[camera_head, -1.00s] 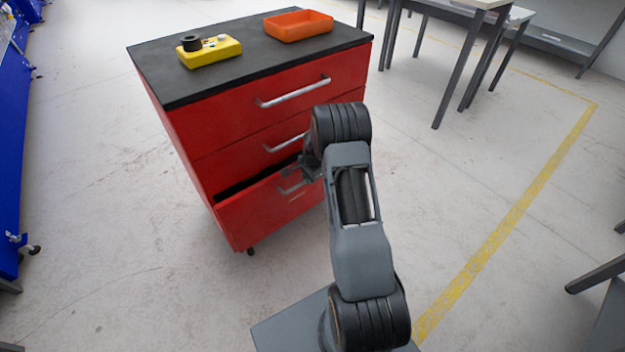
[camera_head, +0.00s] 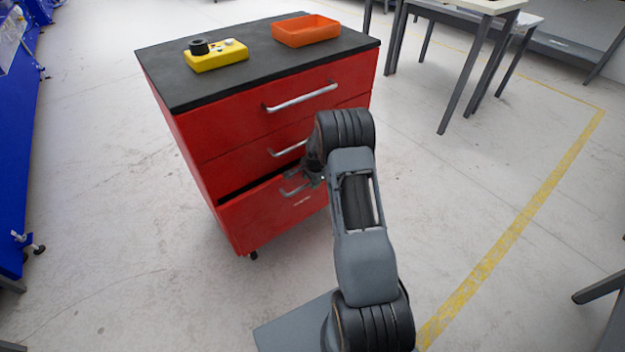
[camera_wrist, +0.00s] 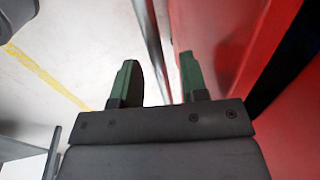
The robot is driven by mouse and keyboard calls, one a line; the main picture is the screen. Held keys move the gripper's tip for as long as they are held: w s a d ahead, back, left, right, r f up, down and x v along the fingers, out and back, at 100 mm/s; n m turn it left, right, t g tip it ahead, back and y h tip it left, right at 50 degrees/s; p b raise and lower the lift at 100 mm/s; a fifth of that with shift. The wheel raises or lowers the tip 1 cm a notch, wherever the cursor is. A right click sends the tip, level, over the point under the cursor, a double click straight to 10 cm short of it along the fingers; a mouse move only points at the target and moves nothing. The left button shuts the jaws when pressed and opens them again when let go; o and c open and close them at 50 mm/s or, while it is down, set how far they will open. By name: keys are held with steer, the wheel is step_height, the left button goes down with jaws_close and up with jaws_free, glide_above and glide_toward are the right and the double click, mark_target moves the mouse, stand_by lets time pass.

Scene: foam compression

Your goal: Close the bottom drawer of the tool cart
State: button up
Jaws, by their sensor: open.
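The red tool cart (camera_head: 190,150) stands ahead of my arm in the head view. Its bottom drawer (camera_head: 262,215) sticks out slightly, with a narrow dark gap along its top edge. The drawer's silver handle (camera_head: 293,190) is partly hidden by my gripper (camera_head: 302,181). In the wrist view my gripper (camera_wrist: 160,85) is open, with its two green-tipped fingers apart. A silver handle bar (camera_wrist: 150,45) runs between the fingers, and the red drawer front (camera_wrist: 215,40) lies beside the right finger. I cannot tell whether the fingers touch the handle.
On the cart's black top (camera_head: 170,75) are a yellow block (camera_head: 218,60) with small parts and an orange tray (camera_head: 305,32). Grey tables (camera_head: 470,60) stand at the back right. A blue structure (camera_head: 20,140) is at the left edge. The floor around the cart is clear.

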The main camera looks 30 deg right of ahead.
step_height(320, 180, up, 14)
steer(key=s+p, duration=0.2)
steer(key=p, duration=0.1)
steer(key=shift+s+d+f, duration=0.25)
steer(key=shift+s, duration=0.1)
steer(key=shift+r, duration=0.1)
